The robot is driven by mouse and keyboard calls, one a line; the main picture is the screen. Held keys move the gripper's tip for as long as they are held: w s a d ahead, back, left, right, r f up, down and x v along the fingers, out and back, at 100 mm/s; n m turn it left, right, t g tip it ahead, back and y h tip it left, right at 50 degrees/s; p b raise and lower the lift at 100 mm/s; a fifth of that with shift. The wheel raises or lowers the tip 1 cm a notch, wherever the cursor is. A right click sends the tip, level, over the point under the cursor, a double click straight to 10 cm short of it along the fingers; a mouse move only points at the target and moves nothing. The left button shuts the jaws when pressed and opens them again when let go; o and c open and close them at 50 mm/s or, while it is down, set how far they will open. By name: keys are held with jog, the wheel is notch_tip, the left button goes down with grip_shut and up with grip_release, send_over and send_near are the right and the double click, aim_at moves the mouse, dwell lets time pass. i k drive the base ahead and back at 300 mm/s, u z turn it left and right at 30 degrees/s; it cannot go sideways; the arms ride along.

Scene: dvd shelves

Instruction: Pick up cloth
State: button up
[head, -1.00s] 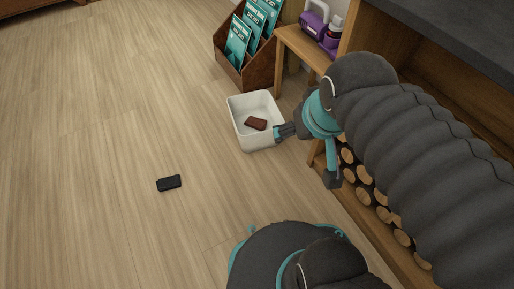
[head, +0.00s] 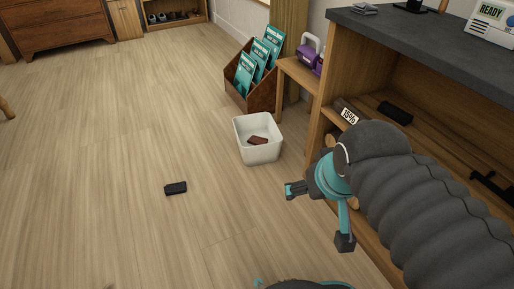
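A small grey folded item (head: 365,9), which looks like a cloth, lies on the dark counter top (head: 418,32) at the top right. It is too small to be sure of its material. My gripper (head: 320,216) is in front of the wooden counter unit, low and well away from that item. Its two dark-tipped fingers are spread apart, one toward the left and one downward. Nothing shows between them.
A white bin (head: 258,150) holding a brown item stands on the floor by a rack of teal booklets (head: 245,76). A black item (head: 175,188) lies on the floor. A lower shelf holds a dark roll (head: 395,112). Floor at left is mostly clear.

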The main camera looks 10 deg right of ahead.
aim_at(171, 188)
jog(key=u, duration=1)
jog(key=k, duration=0.45)
jog(key=u, duration=0.5)
jog(key=i, duration=1.3)
jog(key=z, duration=0.15)
